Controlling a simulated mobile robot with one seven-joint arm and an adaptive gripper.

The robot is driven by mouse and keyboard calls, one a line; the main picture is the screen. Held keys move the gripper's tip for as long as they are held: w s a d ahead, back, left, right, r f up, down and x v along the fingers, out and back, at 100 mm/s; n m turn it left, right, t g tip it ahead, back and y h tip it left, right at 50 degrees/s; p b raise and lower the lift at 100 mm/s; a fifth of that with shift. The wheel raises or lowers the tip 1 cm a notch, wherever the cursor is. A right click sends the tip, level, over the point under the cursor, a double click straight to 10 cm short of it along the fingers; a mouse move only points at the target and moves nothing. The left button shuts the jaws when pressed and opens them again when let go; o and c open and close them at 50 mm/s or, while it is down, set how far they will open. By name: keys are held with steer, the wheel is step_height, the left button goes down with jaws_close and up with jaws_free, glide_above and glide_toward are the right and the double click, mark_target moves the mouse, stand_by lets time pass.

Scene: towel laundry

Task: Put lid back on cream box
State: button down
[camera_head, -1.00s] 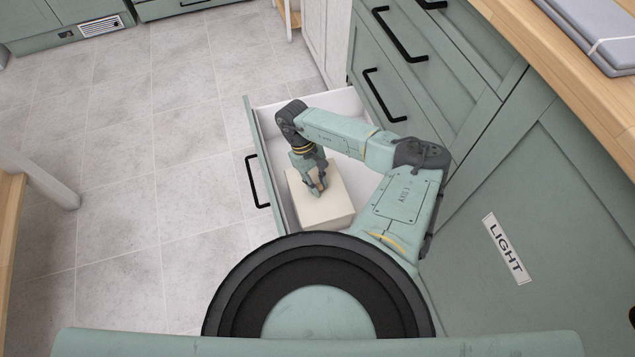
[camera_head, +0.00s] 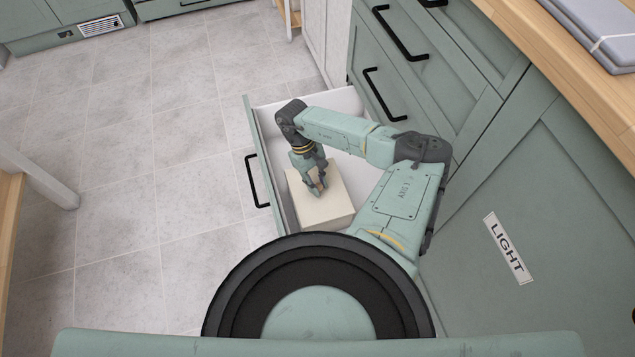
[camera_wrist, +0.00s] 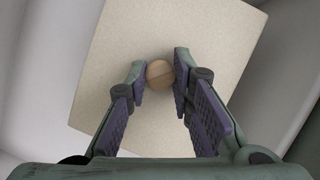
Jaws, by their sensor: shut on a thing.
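The cream box (camera_head: 324,207) sits inside the open drawer, with its flat cream lid (camera_wrist: 215,50) on top. A round wooden knob (camera_wrist: 160,73) stands on the lid in the wrist view. My gripper (camera_head: 318,190) points down over the lid, and its fingertips (camera_wrist: 160,76) are closed on the two sides of the knob. In the head view the fingers hide the knob. The lid appears to lie level over the box; I cannot tell whether there is a small gap under it.
The open drawer (camera_head: 257,140) has a white inside and a black handle (camera_head: 257,181) on its front. Green cabinets (camera_head: 480,190) and a wooden worktop (camera_head: 570,75) with folded grey cloth (camera_head: 600,30) stand at the right.

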steer(key=c, duration=1.3)
jaws_free()
steer(key=o, duration=0.5)
steer(key=shift+c, duration=0.2)
steer(key=shift+r, duration=0.1)
steer(key=shift+r+p, duration=2.3)
steer(key=shift+r, duration=1.1)
steer(key=shift+c, duration=0.5)
